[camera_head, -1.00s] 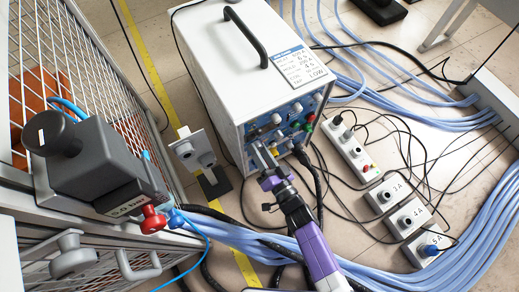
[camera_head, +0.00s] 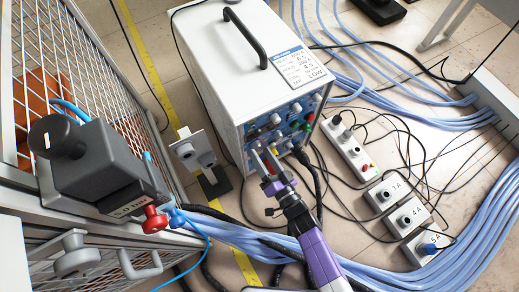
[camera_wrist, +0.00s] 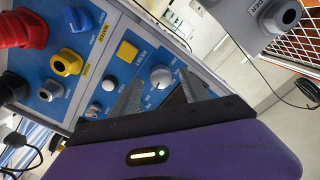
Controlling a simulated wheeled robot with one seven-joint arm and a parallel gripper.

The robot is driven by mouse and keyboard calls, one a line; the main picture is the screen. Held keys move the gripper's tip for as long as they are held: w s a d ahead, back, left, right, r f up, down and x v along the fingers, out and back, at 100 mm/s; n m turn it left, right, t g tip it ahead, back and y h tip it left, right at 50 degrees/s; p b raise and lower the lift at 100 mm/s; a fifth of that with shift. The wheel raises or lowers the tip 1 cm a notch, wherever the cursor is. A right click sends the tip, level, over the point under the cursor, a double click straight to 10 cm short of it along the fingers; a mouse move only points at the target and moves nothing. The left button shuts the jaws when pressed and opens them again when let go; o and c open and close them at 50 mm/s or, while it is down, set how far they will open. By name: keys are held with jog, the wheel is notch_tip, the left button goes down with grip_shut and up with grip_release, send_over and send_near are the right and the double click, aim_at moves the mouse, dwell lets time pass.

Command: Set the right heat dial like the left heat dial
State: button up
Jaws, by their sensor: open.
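The white induction heater (camera_head: 240,75) stands on the floor with its blue control panel facing my gripper (camera_head: 264,156). My gripper is open and empty, its two fingers pointing at the lower left part of the panel. In the wrist view, a pale round dial (camera_wrist: 160,76) with a printed scale shows beyond and between the fingertips. A pale knob (camera_head: 276,118) and another pale knob (camera_head: 297,107) sit along the panel top in the head view. I cannot tell which dials are the left and right heat dials. Their pointer settings are too small to read, and the fingers hide part of the panel.
A yellow square button (camera_wrist: 127,50) and a yellow connector (camera_wrist: 68,62) sit near the dial. A wire cage (camera_head: 60,60) with a grey box (camera_head: 97,160) stands at left. Blue cables (camera_head: 470,215) and outlet boxes (camera_head: 405,215) cover the floor at right.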

jog(key=p+v, duration=0.1)
jog(key=v, duration=0.5)
jog(key=shift+w, duration=0.1)
dwell(0.4)
